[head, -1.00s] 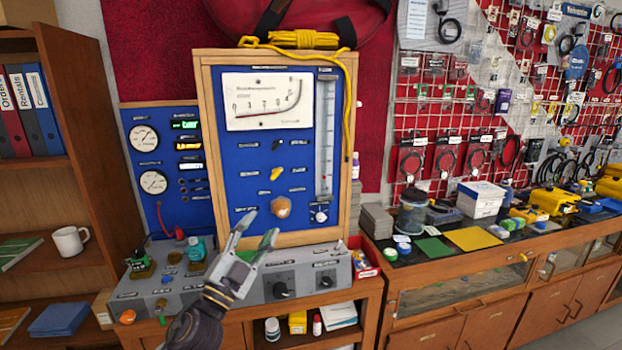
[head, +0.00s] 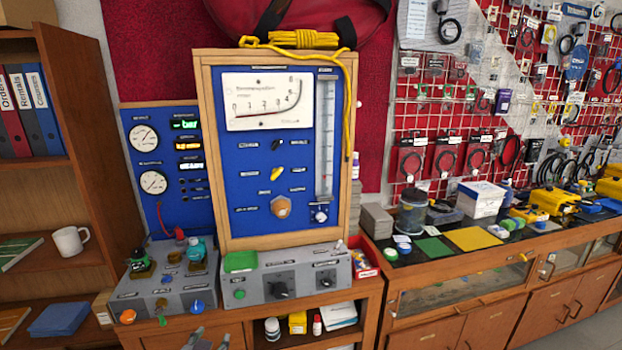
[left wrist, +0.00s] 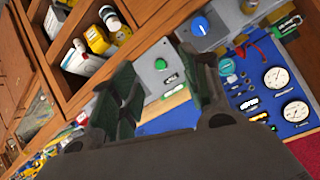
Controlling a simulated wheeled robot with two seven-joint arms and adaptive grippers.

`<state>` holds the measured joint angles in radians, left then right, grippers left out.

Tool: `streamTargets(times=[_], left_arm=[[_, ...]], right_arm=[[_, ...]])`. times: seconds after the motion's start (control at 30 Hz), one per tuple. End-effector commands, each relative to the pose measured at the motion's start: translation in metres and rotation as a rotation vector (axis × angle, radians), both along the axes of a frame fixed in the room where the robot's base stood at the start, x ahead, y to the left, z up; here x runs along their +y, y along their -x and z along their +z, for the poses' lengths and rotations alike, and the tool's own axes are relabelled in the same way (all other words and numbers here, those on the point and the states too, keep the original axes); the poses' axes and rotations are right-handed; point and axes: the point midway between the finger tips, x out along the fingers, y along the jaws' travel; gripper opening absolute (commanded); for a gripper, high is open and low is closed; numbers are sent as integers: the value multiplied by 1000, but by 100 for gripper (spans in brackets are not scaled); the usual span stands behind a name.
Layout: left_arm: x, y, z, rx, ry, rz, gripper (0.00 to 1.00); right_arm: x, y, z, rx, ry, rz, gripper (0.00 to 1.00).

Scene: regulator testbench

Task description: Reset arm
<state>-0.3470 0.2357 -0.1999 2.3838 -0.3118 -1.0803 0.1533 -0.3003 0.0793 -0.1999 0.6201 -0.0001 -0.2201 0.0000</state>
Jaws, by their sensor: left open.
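My left gripper (head: 208,340) shows only at the bottom edge of the head view, its fingertips low in front of the testbench. In the left wrist view its two fingers (left wrist: 162,98) are apart with nothing between them. The regulator testbench has a blue panel (head: 262,160) in a wooden frame, with a grey control box (head: 305,285) below it carrying dark knobs and a green button (head: 239,294). A blue knob (head: 197,305) sits on the grey box to the left; it also shows in the left wrist view (left wrist: 199,26). My right gripper is not seen.
A wooden shelf with binders (head: 30,105) and a white mug (head: 70,241) stands at the left. A counter (head: 455,258) with boxes and yellow cases runs along the right. Bottles (head: 272,328) stand on the shelf under the bench.

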Motion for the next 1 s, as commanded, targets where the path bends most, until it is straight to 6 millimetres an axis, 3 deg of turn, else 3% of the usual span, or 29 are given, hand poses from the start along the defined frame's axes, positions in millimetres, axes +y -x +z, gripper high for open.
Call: streamTargets(times=[0.2, 0.4, 0.87, 1.0], left_arm=[[-1, 61, -55, 275, 76, 24, 46], [-7, 106, -83, 455, 124, 19, 46], [-18, 171, -109, 690, 190, -6, 46], [-19, 168, -122, 699, 190, -8, 46]], right_arm=[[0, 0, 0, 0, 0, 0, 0], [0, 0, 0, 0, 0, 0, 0], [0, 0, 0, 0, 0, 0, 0], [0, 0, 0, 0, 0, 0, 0]])
